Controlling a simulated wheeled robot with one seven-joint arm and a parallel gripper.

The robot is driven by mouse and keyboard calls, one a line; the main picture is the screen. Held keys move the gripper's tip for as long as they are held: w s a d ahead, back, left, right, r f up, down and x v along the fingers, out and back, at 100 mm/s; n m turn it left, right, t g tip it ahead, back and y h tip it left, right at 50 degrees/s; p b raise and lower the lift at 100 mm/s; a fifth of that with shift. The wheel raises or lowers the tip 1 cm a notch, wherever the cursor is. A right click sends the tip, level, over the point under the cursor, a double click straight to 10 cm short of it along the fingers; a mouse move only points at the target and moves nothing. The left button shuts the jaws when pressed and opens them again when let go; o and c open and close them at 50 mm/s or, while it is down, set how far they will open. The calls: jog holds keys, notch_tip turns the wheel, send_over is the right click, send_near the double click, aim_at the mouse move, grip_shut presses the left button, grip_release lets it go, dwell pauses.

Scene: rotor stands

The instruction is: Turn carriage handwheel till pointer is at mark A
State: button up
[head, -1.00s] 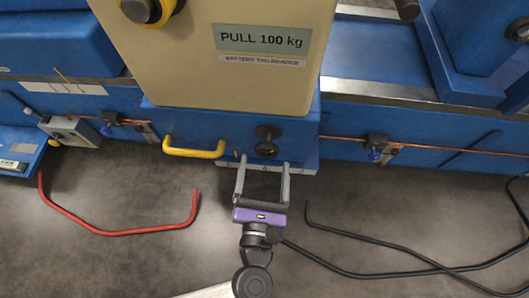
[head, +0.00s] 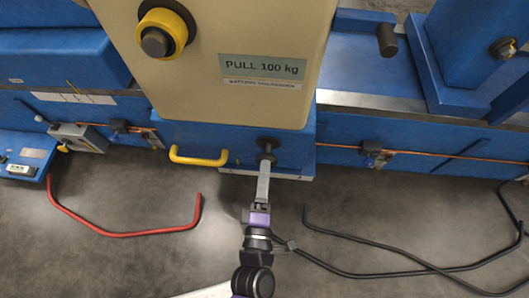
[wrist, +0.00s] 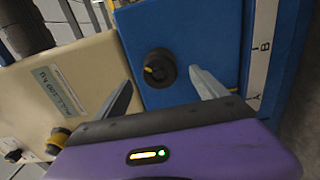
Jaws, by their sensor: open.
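The black carriage handwheel (head: 268,146) is on the front of the blue carriage (head: 225,136). In the wrist view the handwheel (wrist: 160,67) has a small yellow mark and appears between my two spread fingers. My gripper (head: 264,166) is open and just in front of the handwheel. Its fingers line up edge-on in the head view, partly covering the handwheel. In the wrist view my gripper (wrist: 160,88) holds nothing, and contact with the wheel cannot be told. A white scale strip (wrist: 264,45) beside the carriage shows the letter B. Mark A and the pointer cannot be made out.
A yellow handle (head: 198,157) sticks out left of the handwheel. A beige box (head: 190,85) labelled PULL 100 kg rises above the carriage. A red bent bar (head: 125,233) and black cables (head: 370,272) lie on the floor.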

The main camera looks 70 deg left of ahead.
aim_at(257, 162)
jog(key=b+x, duration=0.1)
jog(key=x, duration=0.2)
jog(key=shift+w+a, duration=0.1)
jog(key=shift+a, duration=0.1)
dwell(0.5)
jog(key=c, duration=1.7)
jog(key=shift+s+a+n+b, duration=0.1)
jog(key=shift+s+n+b, duration=0.15)
jog(key=shift+n+b, duration=0.45)
jog(key=shift+s+a+n+b, duration=0.15)
jog(key=shift+s+n+b, duration=0.2)
jog(key=shift+n, duration=0.7)
jog(key=shift+s+a+n+b, duration=0.1)
jog(key=shift+s+n+b, duration=0.1)
jog(key=shift+n+b, duration=0.5)
jog(key=shift+s+a+n+b, duration=0.15)
jog(key=shift+s+n+b, duration=0.2)
jog(key=shift+n, duration=1.1)
